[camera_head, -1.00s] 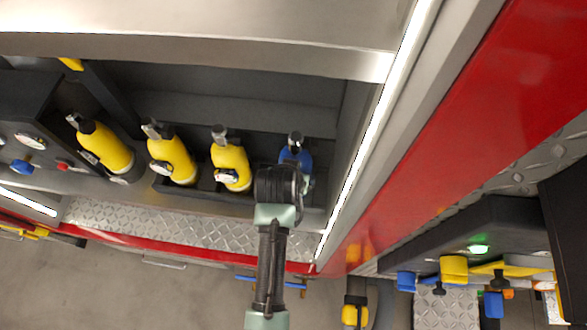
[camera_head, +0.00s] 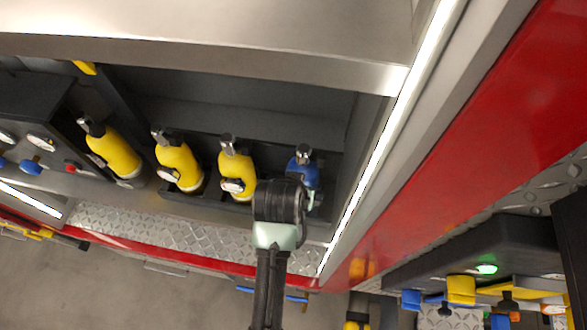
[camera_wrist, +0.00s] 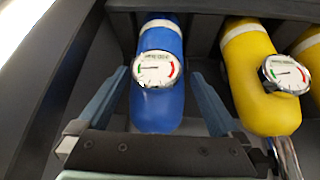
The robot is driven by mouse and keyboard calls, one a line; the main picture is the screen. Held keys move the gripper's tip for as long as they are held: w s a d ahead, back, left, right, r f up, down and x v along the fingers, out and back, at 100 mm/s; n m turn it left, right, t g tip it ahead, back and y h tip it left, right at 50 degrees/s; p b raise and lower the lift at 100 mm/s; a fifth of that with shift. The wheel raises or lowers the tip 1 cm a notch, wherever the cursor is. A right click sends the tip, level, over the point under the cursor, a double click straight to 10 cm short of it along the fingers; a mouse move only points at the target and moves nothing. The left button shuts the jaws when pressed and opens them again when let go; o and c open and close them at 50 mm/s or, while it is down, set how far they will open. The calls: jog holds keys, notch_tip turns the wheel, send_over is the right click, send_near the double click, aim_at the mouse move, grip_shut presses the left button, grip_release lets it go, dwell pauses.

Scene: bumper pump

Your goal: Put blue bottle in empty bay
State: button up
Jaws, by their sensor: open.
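The blue bottle (camera_head: 304,171) stands at the right end of the dark rack in the open locker, its metal valve up. In the wrist view the blue bottle (camera_wrist: 158,108), with a white band and a round gauge, lies between the two fingers of my gripper (camera_wrist: 160,76). The fingers are open, one on each side of it, with a visible gap on the right; contact on the left is unclear. In the head view my wrist hides the bottle's lower part and my fingertips. I cannot make out a clearly empty bay in either view.
Two yellow bottles (camera_head: 237,170) stand in the rack left of the blue one; another yellow bottle (camera_head: 112,150) is further left, by a gauge panel (camera_head: 40,143). The locker's right wall and lit frame (camera_head: 385,130) are close to the blue bottle. A tread-plate ledge (camera_head: 160,225) runs in front.

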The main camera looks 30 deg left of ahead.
jog(key=b+v, duration=0.1)
jog(key=v, duration=0.6)
jog(key=shift+s+r, duration=0.2)
jog(key=shift+r, duration=0.05)
dwell(0.3)
